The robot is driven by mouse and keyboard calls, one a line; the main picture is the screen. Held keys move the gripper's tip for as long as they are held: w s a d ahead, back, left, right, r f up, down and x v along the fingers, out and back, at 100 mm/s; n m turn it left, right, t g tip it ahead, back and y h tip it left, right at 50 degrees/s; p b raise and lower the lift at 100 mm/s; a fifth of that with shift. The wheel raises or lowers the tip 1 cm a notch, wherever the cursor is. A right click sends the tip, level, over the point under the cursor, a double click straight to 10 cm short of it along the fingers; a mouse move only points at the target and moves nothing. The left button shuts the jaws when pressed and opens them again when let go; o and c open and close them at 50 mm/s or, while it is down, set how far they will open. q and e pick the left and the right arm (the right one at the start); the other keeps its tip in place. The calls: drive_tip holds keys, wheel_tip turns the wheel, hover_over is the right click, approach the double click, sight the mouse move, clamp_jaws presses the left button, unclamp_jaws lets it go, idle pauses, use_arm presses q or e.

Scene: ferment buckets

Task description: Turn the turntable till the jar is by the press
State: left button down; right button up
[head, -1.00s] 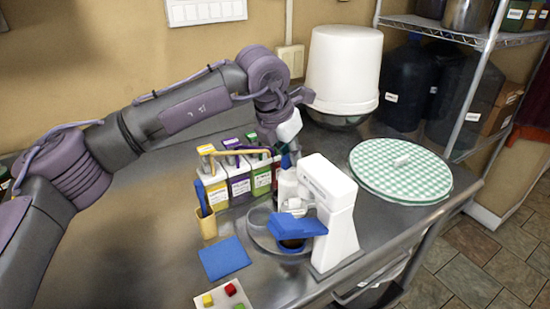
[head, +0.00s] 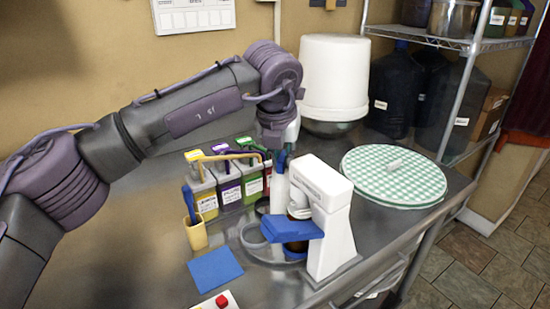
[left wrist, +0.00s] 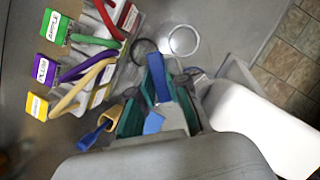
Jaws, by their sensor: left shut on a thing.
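The turntable looks like a low grey disc (head: 250,240) on the steel counter, partly hidden by the press. A white bottle-like piece (head: 277,190) stands upright behind the lever. My left gripper (head: 282,161) is low over this white piece and shut on it, as far as I can tell. In the left wrist view, the fingers (left wrist: 160,110) straddle a pale and blue piece. My right gripper is not in view.
Several colour-lidded bins (head: 228,180) stand left of the turntable. A yellow cup (head: 196,236) with a blue utensil and a blue mat (head: 215,270) lie in front. A checked round board (head: 393,176) and a white tub (head: 335,80) are behind.

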use_arm(q)
drive_tip(key=shift+r, duration=0.15)
idle(0.5)
drive_tip(key=c, duration=1.1)
unclamp_jaws()
drive_tip(key=shift+c, duration=0.2)
drive_tip(key=v, duration=1.2)
drive_tip(key=shift+w+d, duration=0.1)
